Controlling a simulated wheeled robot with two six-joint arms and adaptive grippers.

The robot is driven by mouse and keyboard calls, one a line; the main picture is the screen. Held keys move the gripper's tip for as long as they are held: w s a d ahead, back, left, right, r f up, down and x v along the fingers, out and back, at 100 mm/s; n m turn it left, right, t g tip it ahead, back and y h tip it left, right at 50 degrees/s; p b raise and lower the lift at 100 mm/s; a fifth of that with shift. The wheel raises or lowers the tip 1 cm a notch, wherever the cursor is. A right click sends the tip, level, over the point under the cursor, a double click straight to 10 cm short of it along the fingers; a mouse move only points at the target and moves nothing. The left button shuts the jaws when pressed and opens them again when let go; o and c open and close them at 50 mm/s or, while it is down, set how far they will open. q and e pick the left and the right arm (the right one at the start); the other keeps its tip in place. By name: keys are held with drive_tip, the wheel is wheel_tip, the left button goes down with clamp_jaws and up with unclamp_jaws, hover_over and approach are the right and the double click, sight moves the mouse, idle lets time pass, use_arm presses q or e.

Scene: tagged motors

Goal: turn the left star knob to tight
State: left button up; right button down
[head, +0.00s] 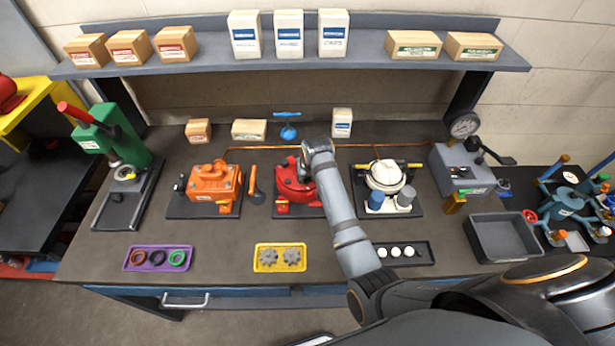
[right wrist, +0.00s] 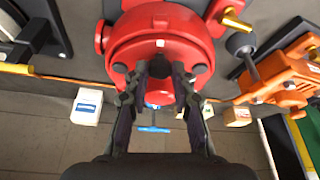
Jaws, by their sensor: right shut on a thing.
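A red motor (head: 288,183) stands on a dark base in the middle of the bench. In the right wrist view its round red housing (right wrist: 160,30) fills the upper middle, with dark round knobs near its rim, one at the left (right wrist: 120,68) and one at the right (right wrist: 200,68). My right gripper (right wrist: 163,66) is down at the housing, its fingers shut on a dark knob between them. The fingers largely hide this knob, so its star shape and setting cannot be made out. In the head view my right arm covers the gripper and the motor's right side. My left gripper is not in view.
An orange motor (head: 214,183) stands left of the red one, a white motor (head: 385,175) right. A blue valve handle (head: 288,128) and a copper pipe lie behind. In front are a purple tray (head: 134,259), a yellow tray (head: 258,266) and a black tray (head: 424,260).

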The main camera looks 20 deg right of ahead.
sight(307, 181)
drive_tip(key=shift+w+r, duration=0.1)
drive_tip(key=shift+r, duration=0.05)
drive_tip(key=c, duration=1.4)
unclamp_jaws()
drive_tip(key=shift+c, duration=0.2)
drive_tip(key=shift+o, duration=0.3)
wheel_tip(307, 181, up, 10)
